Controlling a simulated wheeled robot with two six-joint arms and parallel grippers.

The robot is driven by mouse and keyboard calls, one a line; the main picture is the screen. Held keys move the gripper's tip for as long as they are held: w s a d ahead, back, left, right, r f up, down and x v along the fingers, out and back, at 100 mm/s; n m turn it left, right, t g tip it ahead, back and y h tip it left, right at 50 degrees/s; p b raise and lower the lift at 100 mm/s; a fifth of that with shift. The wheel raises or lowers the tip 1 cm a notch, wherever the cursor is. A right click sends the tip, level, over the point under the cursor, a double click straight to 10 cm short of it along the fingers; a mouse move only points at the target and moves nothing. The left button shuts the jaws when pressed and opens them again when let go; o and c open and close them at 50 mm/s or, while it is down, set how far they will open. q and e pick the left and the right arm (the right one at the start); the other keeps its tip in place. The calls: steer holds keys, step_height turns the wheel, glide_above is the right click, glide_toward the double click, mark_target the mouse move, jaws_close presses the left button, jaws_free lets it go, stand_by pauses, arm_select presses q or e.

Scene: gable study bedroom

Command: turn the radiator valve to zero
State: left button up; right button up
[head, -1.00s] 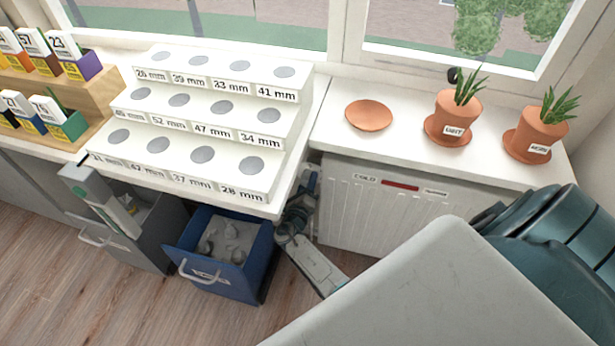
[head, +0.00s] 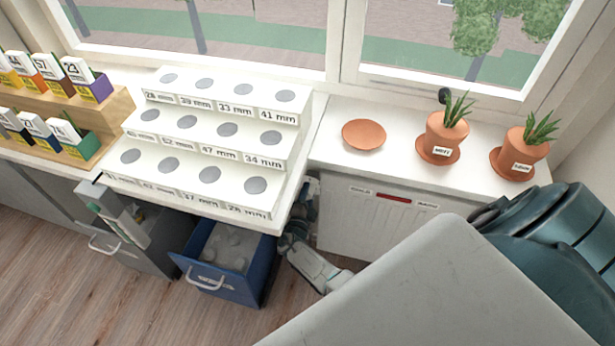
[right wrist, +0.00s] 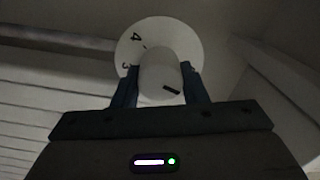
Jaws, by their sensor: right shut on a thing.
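The radiator valve shows in the right wrist view as a pale round knob (right wrist: 160,72) with a black pointer mark, in front of a white dial disc (right wrist: 132,42). A 4 and part of another number, which looks like a 3, are readable on the disc; a zero is not visible. My right gripper (right wrist: 161,84) is shut on the knob, one dark blue finger on each side. In the head view the right gripper (head: 300,222) is low by the left end of the white radiator (head: 350,222), and the valve is hidden there. My left gripper is not in view.
A white stepped display (head: 215,150) with grey discs overhangs left of the gripper. An open blue drawer (head: 245,285) stands close by, with a grey drawer (head: 140,262) further left. Potted plants (head: 444,135) and an empty terracotta saucer (head: 363,135) sit on the sill above the radiator.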

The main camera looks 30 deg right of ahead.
steer(key=shift+n+p, duration=0.75)
steer(key=shift+n, duration=1.05)
steer(key=o, duration=1)
steer(key=v, duration=1.1)
steer(key=shift+r, duration=0.15)
steer(key=shift+d, duration=0.1)
